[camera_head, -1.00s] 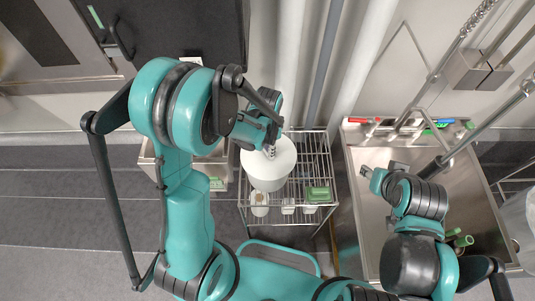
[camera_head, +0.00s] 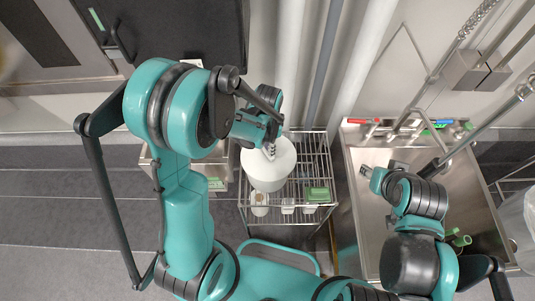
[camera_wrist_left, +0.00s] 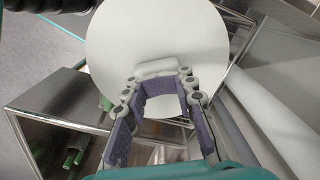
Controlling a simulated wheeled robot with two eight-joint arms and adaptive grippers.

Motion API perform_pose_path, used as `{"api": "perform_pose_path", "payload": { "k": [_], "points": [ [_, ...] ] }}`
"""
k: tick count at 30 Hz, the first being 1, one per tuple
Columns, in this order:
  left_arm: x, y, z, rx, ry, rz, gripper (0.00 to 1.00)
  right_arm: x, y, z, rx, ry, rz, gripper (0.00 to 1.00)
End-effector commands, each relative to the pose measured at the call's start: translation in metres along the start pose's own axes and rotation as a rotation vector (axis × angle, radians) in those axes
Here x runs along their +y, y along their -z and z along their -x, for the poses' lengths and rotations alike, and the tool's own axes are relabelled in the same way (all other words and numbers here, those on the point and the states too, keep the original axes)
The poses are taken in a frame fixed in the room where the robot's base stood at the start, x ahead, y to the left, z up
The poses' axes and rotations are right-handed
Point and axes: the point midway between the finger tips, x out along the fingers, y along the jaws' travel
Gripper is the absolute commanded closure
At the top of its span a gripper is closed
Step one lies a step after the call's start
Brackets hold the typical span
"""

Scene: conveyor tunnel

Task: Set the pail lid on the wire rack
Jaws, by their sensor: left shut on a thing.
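The round white pail lid (camera_wrist_left: 155,45) fills the upper middle of the left wrist view, with its raised grip between my left gripper's fingers (camera_wrist_left: 160,88). I cannot tell whether the lid rests on that body. My left gripper (camera_head: 269,151) is shut on the lid. The wire rack (camera_head: 318,165) stands behind and around it, with bare wires to the right. My right gripper (camera_head: 371,174) is over the sink; its finger opening is unclear.
A steel sink (camera_head: 365,220) stands right of the rack, with a faucet and coloured items along its back edge. A green block (camera_head: 317,194) and small white containers (camera_head: 288,206) are on the rack's front side. Vertical pipes (camera_head: 326,70) rise behind the rack.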

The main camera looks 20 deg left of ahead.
Motion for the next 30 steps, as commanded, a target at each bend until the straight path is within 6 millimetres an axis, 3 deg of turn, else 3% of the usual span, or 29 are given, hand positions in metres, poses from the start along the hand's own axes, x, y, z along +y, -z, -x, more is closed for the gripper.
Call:
{"api": "perform_pose_path", "payload": {
  "k": [14,15,18,30],
  "points": [
    [-0.001,0.0,0.01,0.0,0.002,0.001,1.0,0.0,0.004,0.005,0.0,0.0,0.0,0.6],
    [-0.001,0.0,0.01,0.0,0.002,0.001,0.71,0.0,0.004,0.005,0.0,0.0,0.0,0.6],
    [-0.001,0.0,0.01,0.0,0.002,0.001,0.49,0.0,0.004,0.005,0.0,0.0,0.0,0.6],
    [-0.001,0.0,0.019,0.001,0.002,0.001,0.49,0.0,0.004,0.005,0.0,0.0,0.0,0.6]
  ]
}}
